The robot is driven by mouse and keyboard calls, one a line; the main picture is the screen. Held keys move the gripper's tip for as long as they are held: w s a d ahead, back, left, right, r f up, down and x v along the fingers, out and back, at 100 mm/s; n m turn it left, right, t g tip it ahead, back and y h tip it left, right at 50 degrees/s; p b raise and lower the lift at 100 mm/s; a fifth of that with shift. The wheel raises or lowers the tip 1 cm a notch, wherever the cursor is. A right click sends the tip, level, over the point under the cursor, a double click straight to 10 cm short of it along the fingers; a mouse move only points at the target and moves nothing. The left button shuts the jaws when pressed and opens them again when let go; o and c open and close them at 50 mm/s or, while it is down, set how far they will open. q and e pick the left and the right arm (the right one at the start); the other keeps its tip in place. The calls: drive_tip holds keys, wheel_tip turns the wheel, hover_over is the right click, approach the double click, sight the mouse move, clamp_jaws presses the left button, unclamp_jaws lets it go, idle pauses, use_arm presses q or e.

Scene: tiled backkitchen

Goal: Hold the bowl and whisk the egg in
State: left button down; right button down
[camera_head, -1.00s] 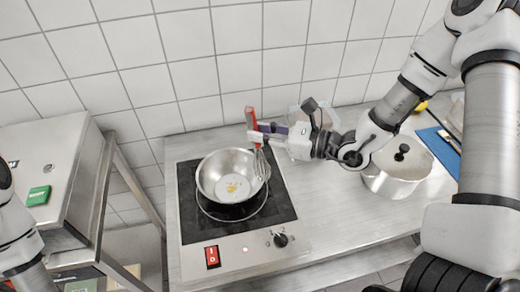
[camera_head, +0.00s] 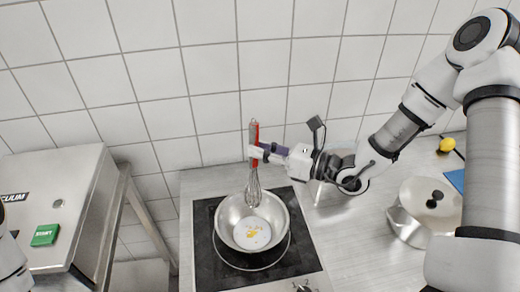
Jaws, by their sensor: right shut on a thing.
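A steel bowl (camera_head: 281,215) sits on the black hob, with a pale round patch and yellow bits of egg (camera_head: 251,235) at its bottom. My right gripper (camera_head: 259,153) is shut on the whisk's red handle. The whisk (camera_head: 254,187) is nearly upright, wires down. Its wire end overlaps the back part of the bowl in the picture; I cannot tell whether it touches the bowl. Part of my left arm shows at the left edge, but the left gripper is out of view. No gripper is on the bowl.
A lidded pot (camera_head: 410,222) stands on the steel counter to the right, with a yellow lemon-like thing (camera_head: 447,144) behind it. A steel vacuum machine (camera_head: 50,200) with a green start button stands at left. A tiled wall closes off the back.

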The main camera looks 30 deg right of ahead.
sight(259, 187)
drive_tip(key=f+b, duration=0.3)
drive_tip(key=s+f+b, duration=0.1)
drive_tip(key=f+b, duration=0.3)
drive_tip(key=a+f+b, duration=0.1)
drive_tip(key=f+b, duration=0.3)
drive_tip(key=shift+s+a+f, duration=0.1)
drive_tip(key=shift+s+f, duration=0.05)
drive_tip(key=shift+s, duration=0.15)
drive_tip(key=shift+r, duration=0.2)
wheel_tip(259, 187, up, 10)
drive_tip(key=w+d+p, duration=0.1)
drive_tip(key=p, duration=0.7)
drive_tip(key=shift+w+d+f+p, duration=0.15)
drive_tip(key=shift+w+d+p, duration=0.2)
drive_tip(key=shift+d, duration=0.05)
idle(0.4)
